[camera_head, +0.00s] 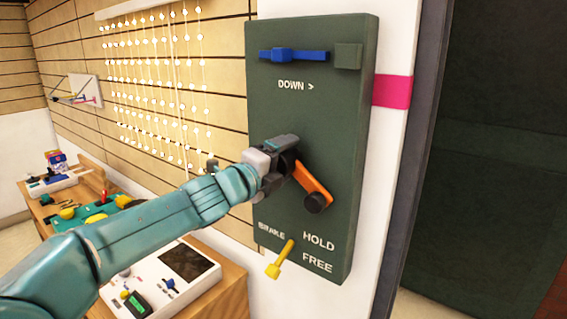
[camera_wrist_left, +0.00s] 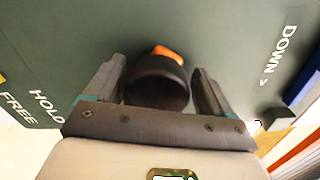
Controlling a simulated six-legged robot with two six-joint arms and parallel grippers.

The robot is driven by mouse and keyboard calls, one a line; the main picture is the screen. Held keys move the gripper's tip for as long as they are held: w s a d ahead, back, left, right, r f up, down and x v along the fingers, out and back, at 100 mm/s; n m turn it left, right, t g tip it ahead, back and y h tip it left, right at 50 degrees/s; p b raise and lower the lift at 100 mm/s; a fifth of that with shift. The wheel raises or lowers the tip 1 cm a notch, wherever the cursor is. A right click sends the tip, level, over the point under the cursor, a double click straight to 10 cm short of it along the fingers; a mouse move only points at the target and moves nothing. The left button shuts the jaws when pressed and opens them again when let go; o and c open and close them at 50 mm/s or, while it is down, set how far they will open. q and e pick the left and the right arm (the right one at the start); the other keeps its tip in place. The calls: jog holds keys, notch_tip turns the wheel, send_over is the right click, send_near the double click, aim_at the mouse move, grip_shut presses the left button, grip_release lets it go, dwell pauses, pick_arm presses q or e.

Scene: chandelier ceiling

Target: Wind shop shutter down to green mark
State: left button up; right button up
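A dark green winch panel (camera_head: 270,100) hangs on the wall, marked DOWN > near its top. Its orange crank arm (camera_head: 312,185) slants down to the right, with a black round end (camera_head: 315,203) at the lower right. My left gripper (camera_head: 287,158) is at the crank's upper left end. In the left wrist view, its fingers stand on both sides of a black knob (camera_wrist_left: 157,82), with slim gaps showing. A yellow brake lever (camera_head: 281,258) slants down to the left, beside the words HOLD and FREE. The dark shutter (camera_head: 500,150) fills the right side. I see no green mark.
A blue bar (camera_head: 293,55) sits atop the panel beside a small green block (camera_head: 348,56). A pink band (camera_head: 392,91) crosses the white post.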

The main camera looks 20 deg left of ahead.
pick_arm(q)
jog(key=shift+f, duration=0.15)
jog(key=shift+s, duration=0.2)
jog(key=v, duration=1.6)
